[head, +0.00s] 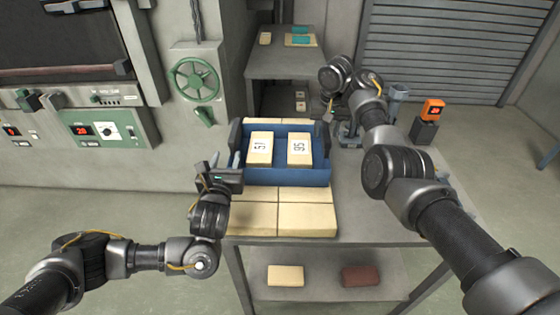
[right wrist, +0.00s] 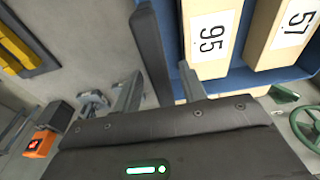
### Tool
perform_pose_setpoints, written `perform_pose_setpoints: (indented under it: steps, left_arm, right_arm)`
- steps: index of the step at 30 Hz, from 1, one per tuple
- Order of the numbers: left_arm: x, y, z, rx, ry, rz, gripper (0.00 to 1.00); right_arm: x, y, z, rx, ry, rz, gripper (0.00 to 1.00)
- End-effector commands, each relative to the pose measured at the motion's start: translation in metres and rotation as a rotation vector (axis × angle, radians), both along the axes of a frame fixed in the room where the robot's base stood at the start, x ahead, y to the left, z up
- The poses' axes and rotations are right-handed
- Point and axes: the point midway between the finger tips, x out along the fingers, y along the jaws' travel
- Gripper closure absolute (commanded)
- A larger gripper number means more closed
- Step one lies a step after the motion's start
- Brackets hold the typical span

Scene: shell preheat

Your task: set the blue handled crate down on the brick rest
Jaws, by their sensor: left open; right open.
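The blue handled crate (head: 290,178) sits level and appears to rest on the brick rest (head: 305,218), a bed of cream bricks on the grey table. Cream bricks show in front of and behind it. Two cream blocks marked 57 (head: 260,148) and 95 (head: 300,150) lie in the crate. My left gripper (head: 225,162) is open at the crate's left end, by the dark handle. My right gripper (right wrist: 160,90) is open at the right end; in the right wrist view the dark handle bar (right wrist: 151,45) stands between its fingers, apart from them. The crate's underside is hidden.
An orange-topped device (head: 431,110) stands on the table's right side. A lower shelf holds a cream brick (head: 285,275) and a red-brown brick (head: 361,276). A furnace wall with a green handwheel (head: 195,80) is at left. A second table (head: 285,65) stands behind.

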Motion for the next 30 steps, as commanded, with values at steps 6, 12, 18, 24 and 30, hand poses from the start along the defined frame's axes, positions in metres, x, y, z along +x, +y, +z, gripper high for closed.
perform_pose_setpoints:
  steps: [6, 12, 18, 24, 30]
  left_arm:
    - [0.0, 0.0, 0.0, 0.0, 0.0, 0.0, 0.58]
    - [0.0, 0.0, 0.0, 0.0, 0.0, 0.0, 0.58]
    - [0.0, 0.0, 0.0, 0.0, 0.0, 0.0, 0.58]
    - [0.0, 0.0, 0.0, 0.0, 0.0, 0.0, 0.58]
    - [0.0, 0.0, 0.0, 0.0, 0.0, 0.0, 0.58]
  right_arm:
    - [-0.007, 0.001, 0.055, 0.005, 0.0, 0.003, 0.58]
    - [-0.009, -0.001, 0.076, -0.006, 0.0, 0.001, 0.58]
    - [-0.012, 0.0, 0.086, -0.003, 0.0, 0.002, 0.58]
    - [-0.013, 0.0, 0.09, 0.0, 0.001, -0.001, 0.58]
    - [-0.014, 0.0, 0.09, 0.0, 0.001, -0.001, 0.58]
